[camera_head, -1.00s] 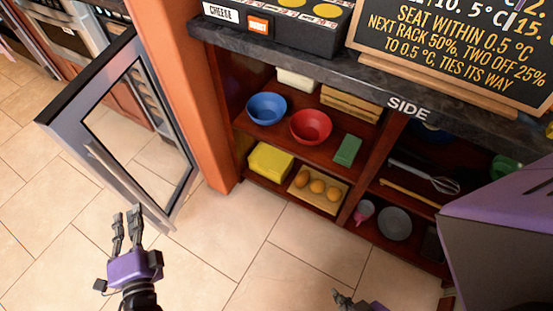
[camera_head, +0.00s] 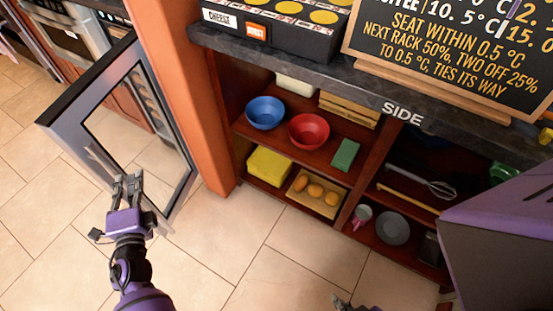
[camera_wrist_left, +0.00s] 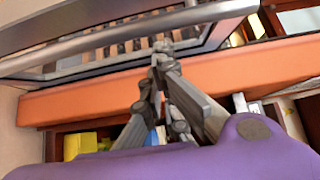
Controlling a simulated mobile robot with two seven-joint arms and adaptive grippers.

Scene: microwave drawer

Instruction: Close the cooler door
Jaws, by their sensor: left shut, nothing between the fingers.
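The cooler door (camera_head: 66,128), a grey frame around a glass pane, stands swung open at the left of the head view. Its long bar handle (camera_head: 98,160) runs along the outer face; in the left wrist view the bar (camera_wrist_left: 100,38) crosses the top. My left gripper (camera_head: 127,177) is shut and empty, in front of the door's outer face near the lower part of the handle. In the left wrist view its fingertips (camera_wrist_left: 161,52) overlap the door's lower frame; contact cannot be told. My right gripper (camera_head: 342,301) barely shows at the bottom edge.
An orange-brown post (camera_head: 180,90) stands right of the door. Beyond it are open shelves with a blue bowl (camera_head: 265,112), a red bowl (camera_head: 308,130) and a yellow box (camera_head: 268,165). The tiled floor (camera_head: 240,250) before the shelves is clear.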

